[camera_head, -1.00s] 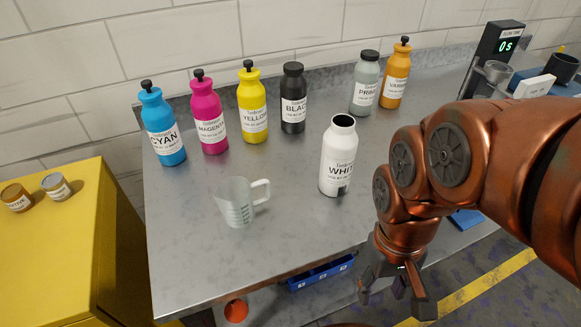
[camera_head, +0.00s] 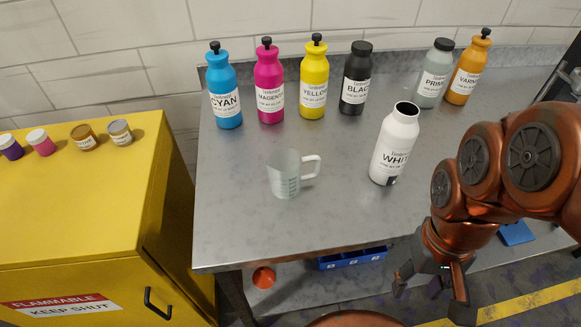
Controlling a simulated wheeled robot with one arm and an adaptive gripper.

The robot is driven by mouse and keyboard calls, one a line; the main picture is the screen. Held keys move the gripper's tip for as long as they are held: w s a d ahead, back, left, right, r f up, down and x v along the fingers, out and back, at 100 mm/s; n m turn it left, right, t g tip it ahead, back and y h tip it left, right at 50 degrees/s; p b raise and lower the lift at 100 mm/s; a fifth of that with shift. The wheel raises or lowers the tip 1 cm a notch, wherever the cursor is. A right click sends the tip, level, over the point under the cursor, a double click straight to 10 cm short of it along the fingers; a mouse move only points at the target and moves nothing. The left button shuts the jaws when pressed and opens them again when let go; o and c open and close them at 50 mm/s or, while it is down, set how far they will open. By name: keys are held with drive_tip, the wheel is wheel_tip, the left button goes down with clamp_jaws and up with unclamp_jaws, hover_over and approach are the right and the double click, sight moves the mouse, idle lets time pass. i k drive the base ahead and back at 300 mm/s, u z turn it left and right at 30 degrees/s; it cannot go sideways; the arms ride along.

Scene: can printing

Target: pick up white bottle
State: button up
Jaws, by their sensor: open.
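The white bottle (camera_head: 394,146) stands open-topped, with no cap, on the grey metal table, apart from the other bottles. Its label reads "WHIT", with the rest cut off around the curve. My gripper (camera_head: 432,292) hangs below and to the right of the bottle in the picture, past the table's front edge. Its fingers are spread and hold nothing.
A clear measuring jug (camera_head: 285,174) stands left of the white bottle. Cyan (camera_head: 224,90), magenta (camera_head: 269,88), yellow (camera_head: 314,84), black (camera_head: 355,82), primer (camera_head: 434,76) and varnish (camera_head: 468,72) bottles line the back. A yellow cabinet (camera_head: 90,200) stands left; a blue bin (camera_head: 352,259) sits under the table (camera_head: 300,225).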

sight(398, 133)
drive_tip(key=u, duration=0.05)
drive_tip(key=k, duration=0.95)
drive_tip(key=u, duration=1.1)
drive_tip(key=i, duration=0.25)
